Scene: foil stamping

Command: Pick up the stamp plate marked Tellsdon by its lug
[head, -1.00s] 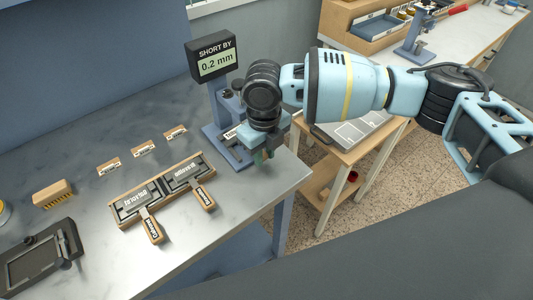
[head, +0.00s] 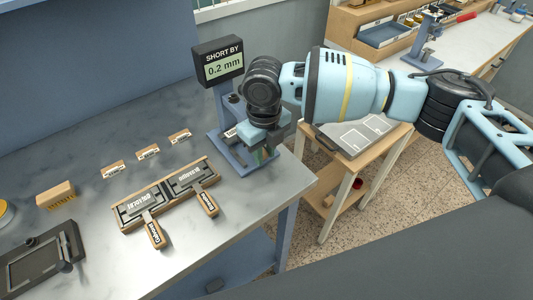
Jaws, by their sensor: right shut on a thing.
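My right gripper (head: 262,152) points down at the right side of a blue gauge stand (head: 220,150) near the table's corner. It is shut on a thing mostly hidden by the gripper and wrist. A pale labelled piece (head: 231,132) shows on the stand just left of the gripper; its text is too small to read. Two dark stamp plates (head: 140,201) (head: 192,177) lie side by side in a wooden holder, their labelled lugs (head: 153,235) (head: 207,203) toward the front. I cannot read Tellsdon on any plate. My left gripper is out of view.
A display (head: 217,62) above the stand reads "SHORT BY 0.2 mm". Several small label cards (head: 148,152) stand behind the holder. A wooden block (head: 56,195) and a dark frame (head: 40,262) are at left. A wooden side table (head: 350,145) stands beyond the corner.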

